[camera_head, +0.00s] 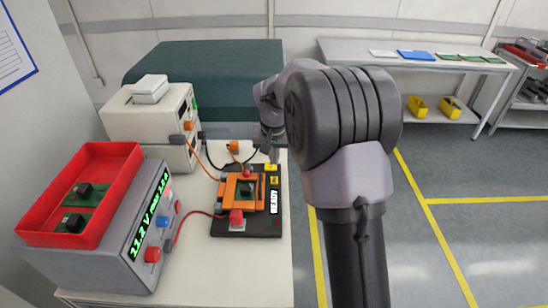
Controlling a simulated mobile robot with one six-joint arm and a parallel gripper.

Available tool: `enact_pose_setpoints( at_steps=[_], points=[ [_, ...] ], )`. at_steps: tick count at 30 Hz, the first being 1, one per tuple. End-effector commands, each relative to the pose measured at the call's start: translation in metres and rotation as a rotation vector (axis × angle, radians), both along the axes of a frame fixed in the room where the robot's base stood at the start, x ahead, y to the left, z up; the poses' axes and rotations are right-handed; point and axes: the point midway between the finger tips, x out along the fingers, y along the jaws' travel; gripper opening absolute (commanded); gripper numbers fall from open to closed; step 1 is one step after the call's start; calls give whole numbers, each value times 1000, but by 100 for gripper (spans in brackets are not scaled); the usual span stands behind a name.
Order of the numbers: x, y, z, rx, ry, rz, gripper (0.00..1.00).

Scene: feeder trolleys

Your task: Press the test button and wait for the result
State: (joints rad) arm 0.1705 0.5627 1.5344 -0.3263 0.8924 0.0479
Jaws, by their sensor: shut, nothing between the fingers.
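A black test fixture (262,229) lies on the white bench. An orange frame (229,192) on it surrounds a green board (246,188) with a dark part on it. A small display (274,201) on the fixture's right side reads "READY". A yellow patch (274,181) lies just above the display; I cannot tell whether it is the test button. A red knob (236,217) stands at the fixture's front. My gripper (272,158) points down over the fixture's far right corner, shut and empty. Its tips are small here, and I cannot tell whether they touch anything.
A grey power supply (143,255) with a lit green readout stands at the left, carrying a red tray (37,217) with boards. A beige instrument (118,115) stands behind it. Red, orange and black cables run to the fixture. A far table (350,55) holds several boards.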

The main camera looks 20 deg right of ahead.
Motion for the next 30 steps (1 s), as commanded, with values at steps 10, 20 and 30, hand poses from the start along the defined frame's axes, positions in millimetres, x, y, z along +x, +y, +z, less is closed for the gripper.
enact_pose_setpoints(
  at_steps=[10, 20, 30],
  points=[
    [11, -5, -69, 0, 0, 0, 0],
    [11, -5, -79, 0, 0, 0, 0],
    [10, -5, -96, 0, 1, 0, 0]
  ],
)
